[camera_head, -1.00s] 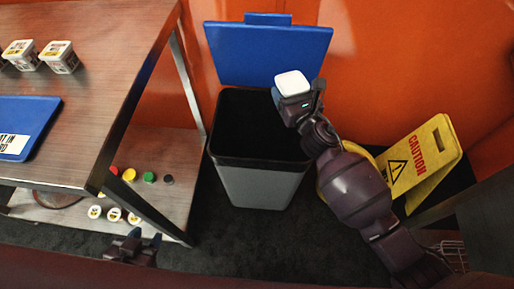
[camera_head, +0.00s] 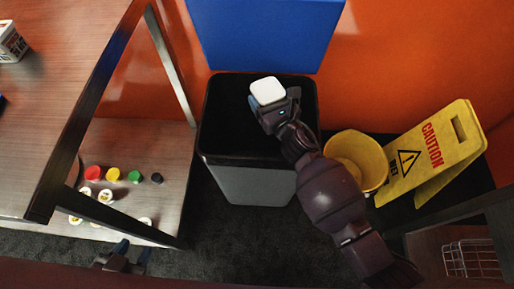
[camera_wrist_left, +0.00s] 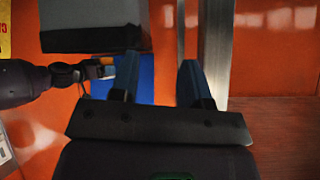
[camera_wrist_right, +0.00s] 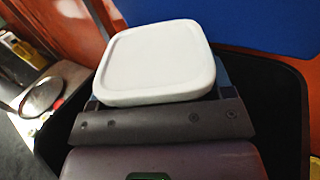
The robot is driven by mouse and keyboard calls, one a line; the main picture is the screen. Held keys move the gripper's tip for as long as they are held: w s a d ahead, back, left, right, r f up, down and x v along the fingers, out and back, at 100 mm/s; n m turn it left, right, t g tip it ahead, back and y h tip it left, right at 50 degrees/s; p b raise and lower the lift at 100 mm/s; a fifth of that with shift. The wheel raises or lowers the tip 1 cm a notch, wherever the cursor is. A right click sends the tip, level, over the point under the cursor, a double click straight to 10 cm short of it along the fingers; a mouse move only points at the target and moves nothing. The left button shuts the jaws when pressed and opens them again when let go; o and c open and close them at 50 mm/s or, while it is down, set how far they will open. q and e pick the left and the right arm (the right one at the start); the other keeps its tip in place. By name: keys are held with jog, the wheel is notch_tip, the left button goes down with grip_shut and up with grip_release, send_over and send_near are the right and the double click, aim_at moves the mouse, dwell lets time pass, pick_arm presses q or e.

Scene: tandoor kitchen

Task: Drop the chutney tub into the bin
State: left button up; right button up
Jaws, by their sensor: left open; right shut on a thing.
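The chutney tub (camera_head: 267,91) has a white lid and is held in my right gripper (camera_head: 270,108). The tub's white lid fills the middle of the right wrist view (camera_wrist_right: 158,62), hiding most of the fingers. The bin (camera_head: 248,183) is grey with a black rim and a dark inside; its blue lid (camera_head: 265,35) stands open behind it. In the head view the tub appears over the bin's opening; its exact height above the rim is hard to tell. My left gripper (camera_wrist_left: 158,85) is open and empty, low at the bottom left of the head view (camera_head: 127,252).
A wooden counter (camera_head: 60,75) with a lower shelf (camera_head: 150,205) stands left of the bin. Colourful-lidded jars sit on the shelf. A yellow bucket (camera_head: 372,150) and a yellow caution sign (camera_head: 425,155) stand to the right. An orange wall is close behind.

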jog(key=shift+f, duration=0.4)
jog(key=shift+r, duration=0.1)
jog(key=o, duration=1.1)
pick_arm(q)
jog(key=shift+w+d, duration=0.1)
jog(key=shift+w, duration=0.1)
jog(key=shift+r, duration=0.1)
pick_arm(e)
jog(key=shift+s+d, duration=0.35)
jog(key=shift+s, duration=0.2)
pick_arm(q)
jog(key=shift+s+a+p, duration=0.2)
jog(key=shift+s+p, duration=0.2)
jog(key=shift+p, duration=0.2)
pick_arm(e)
jog(key=shift+v, duration=4.75)
pick_arm(q)
jog(key=shift+w, duration=0.1)
